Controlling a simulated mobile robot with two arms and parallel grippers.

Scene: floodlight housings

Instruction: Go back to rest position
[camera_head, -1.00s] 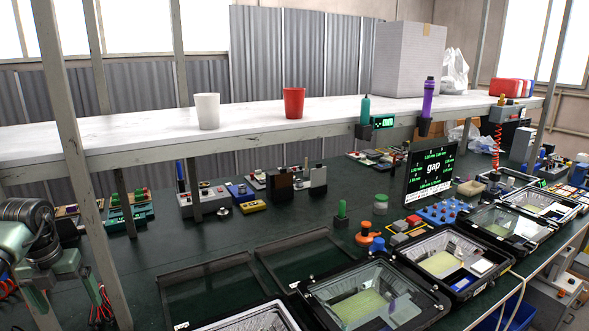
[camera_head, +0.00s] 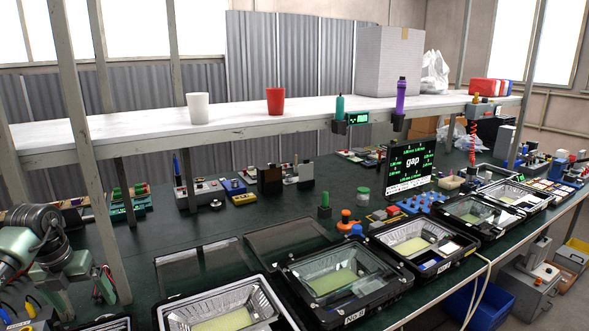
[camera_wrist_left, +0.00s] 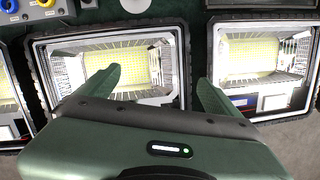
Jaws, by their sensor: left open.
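My left arm (camera_head: 38,255) comes in at the left edge of the head view, over the left end of the green bench. In the left wrist view my left gripper (camera_wrist_left: 158,88) is open, its two green fingers apart with nothing between them. Below the fingers lies an open floodlight housing (camera_wrist_left: 75,72) with a yellow LED panel. A second housing (camera_wrist_left: 262,62) lies to its right. In the head view a row of black-framed housings runs along the bench front, among them one at the middle (camera_head: 345,275). My right gripper is not seen.
A white shelf (camera_head: 130,128) on posts carries a white cup (camera_head: 198,108) and a red cup (camera_head: 275,100). A screen reading "gap" (camera_head: 411,165) stands on the bench. A metal post (camera_head: 88,160) stands close to my left arm. Blue bins sit below the bench edge.

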